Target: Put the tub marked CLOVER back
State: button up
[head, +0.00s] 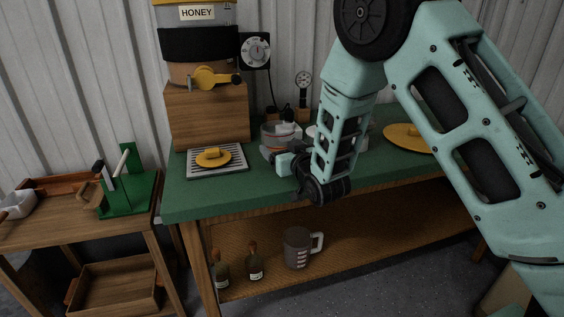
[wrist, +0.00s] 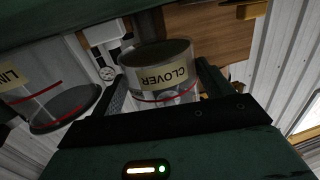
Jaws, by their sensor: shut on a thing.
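The tub marked CLOVER (wrist: 177,92) is clear, with a pale label and a red line. In the wrist view it sits between the two fingers of my gripper (wrist: 163,80), which is shut on it. In the head view a clear tub with a red line (head: 272,136), which looks like the same one, is at my gripper (head: 285,158) over the green bench. My arm hides part of it, and I cannot tell whether its base touches the bench. Another clear tub (wrist: 52,100) with a partly hidden label starting LIN is beside it in the wrist view.
A tray with a yellow lid (head: 213,157) lies to the left on the green bench (head: 205,195). A wooden box (head: 207,118) under the HONEY container (head: 198,40) stands behind. A yellow disc (head: 407,138) lies to the right. A mug (head: 297,247) and two bottles stand on the lower shelf.

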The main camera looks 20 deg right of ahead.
jog(key=shift+f, duration=1.75)
jog(key=shift+f, duration=0.1)
jog(key=shift+f+b, duration=0.15)
jog(key=shift+b, duration=0.2)
jog(key=o, duration=1.1)
jog(key=shift+o, duration=0.2)
